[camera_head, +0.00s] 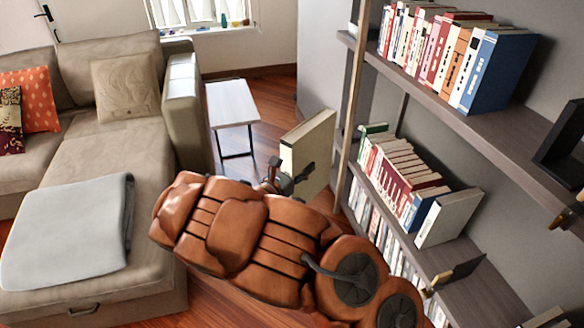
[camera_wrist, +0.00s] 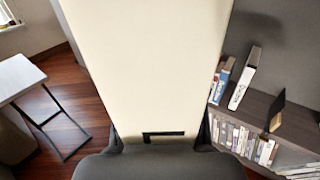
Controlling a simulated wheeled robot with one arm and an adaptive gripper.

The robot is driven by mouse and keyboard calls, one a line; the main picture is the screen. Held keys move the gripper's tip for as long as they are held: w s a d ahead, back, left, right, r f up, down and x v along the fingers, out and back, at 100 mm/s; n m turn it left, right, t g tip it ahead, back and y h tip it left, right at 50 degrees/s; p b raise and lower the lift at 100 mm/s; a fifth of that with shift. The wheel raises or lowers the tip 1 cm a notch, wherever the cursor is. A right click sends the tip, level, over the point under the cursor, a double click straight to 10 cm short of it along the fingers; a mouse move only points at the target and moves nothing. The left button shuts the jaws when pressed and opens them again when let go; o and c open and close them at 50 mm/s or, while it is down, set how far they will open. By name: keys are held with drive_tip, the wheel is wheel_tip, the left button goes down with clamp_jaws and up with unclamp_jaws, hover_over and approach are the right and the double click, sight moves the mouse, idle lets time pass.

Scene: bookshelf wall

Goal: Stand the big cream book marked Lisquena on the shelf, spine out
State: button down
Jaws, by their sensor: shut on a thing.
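The big cream book (camera_head: 312,150) is upright and slightly tilted in my gripper (camera_head: 290,178), in the air to the left of the bookshelf. My gripper is shut on its lower part. In the wrist view the book's cream face (camera_wrist: 145,65) fills the middle, with a small dark mark low on it; no title can be read. The gripper's dark fingers (camera_wrist: 160,135) flank its lower end. The middle shelf (camera_head: 436,262) has a row of books on its left part and a bare stretch to the right.
A pale thick book (camera_head: 448,218) leans at the right end of the middle row. A dark upright plate (camera_head: 458,272) stands farther right. The upper shelf (camera_head: 440,100) overhangs, holding several books. A shelf post (camera_head: 350,110) stands near the held book. A white side table (camera_head: 231,104) and sofa are left.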

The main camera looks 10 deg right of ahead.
drive_tip(key=s+d+f+m+g+h+b, duration=0.1)
drive_tip(key=s+d+f+b, duration=0.4)
drive_tip(key=d+f+b, duration=0.5)
drive_tip(key=s+d+f+m+g+h+b, duration=0.1)
drive_tip(key=s+d+f+m+g+b, duration=0.2)
drive_tip(key=d+f+b, duration=0.7)
drive_tip(key=s+d+f+m+g+h+b, duration=0.1)
drive_tip(key=s+d+f+m+g+b, duration=0.2)
drive_tip(key=b, duration=1.4)
drive_tip(key=s+d+f+g, duration=0.3)
drive_tip(key=s+d+f, duration=0.3)
drive_tip(key=d+f, duration=0.1)
drive_tip(key=shift+s+h, duration=0.25)
drive_tip(key=shift+h, duration=0.05)
drive_tip(key=shift+r+p, duration=0.1)
drive_tip(key=shift+p, duration=0.2)
drive_tip(key=d+f+p, duration=0.2)
drive_tip(key=d, duration=2.4)
drive_tip(key=shift+w+f, duration=0.35)
drive_tip(key=shift+w, duration=0.1)
